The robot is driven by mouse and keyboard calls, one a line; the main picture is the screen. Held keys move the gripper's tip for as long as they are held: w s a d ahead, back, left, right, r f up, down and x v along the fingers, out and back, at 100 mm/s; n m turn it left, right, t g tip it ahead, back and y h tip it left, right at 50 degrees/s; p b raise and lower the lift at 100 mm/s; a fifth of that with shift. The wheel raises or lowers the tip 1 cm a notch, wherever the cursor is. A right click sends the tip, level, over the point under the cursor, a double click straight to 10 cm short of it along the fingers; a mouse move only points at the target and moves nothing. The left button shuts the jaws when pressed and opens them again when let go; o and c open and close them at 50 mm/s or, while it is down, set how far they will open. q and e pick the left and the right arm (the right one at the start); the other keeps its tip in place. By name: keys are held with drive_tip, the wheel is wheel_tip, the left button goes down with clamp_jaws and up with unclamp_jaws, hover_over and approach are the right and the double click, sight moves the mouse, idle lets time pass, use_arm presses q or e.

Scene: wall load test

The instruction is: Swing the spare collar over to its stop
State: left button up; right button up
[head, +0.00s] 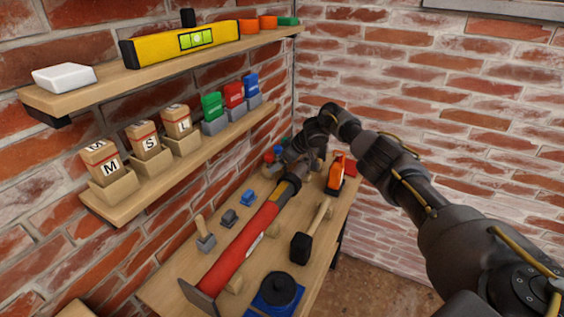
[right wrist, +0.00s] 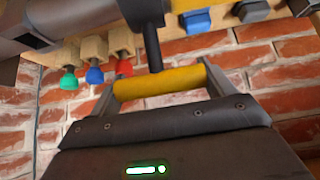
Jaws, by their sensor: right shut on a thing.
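A long red tool (head: 240,246) lies along the bench with a grey square foot. A yellow band (head: 293,181) sits around its dark far end. My right gripper (right wrist: 160,88) is shut on a yellow grip (right wrist: 158,82), one grey finger at each end of it. A dark stem (right wrist: 153,45) runs up from this grip toward the tool's grey body. In the head view, my right arm reaches in from the right and its wrist is over the tool's far end, hiding the grip. I cannot tell which part is the spare collar or its stop. My left gripper is not in view.
Coloured knobs (right wrist: 94,75) are near my right gripper. Two loaded shelves (head: 120,212) overhang the left.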

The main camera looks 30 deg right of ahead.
drive_tip(key=shift+a, duration=0.15)
drive_tip(key=o, duration=1.1)
drive_tip(key=shift+o, duration=1)
drive_tip(key=shift+w+f, duration=0.1)
drive_tip(key=shift+w, duration=0.05)
drive_tip(key=shift+s+d+r, duration=0.25)
drive_tip(key=b+v, duration=0.2)
drive_tip(key=v, duration=0.8)
drive_tip(key=shift+a, duration=0.15)
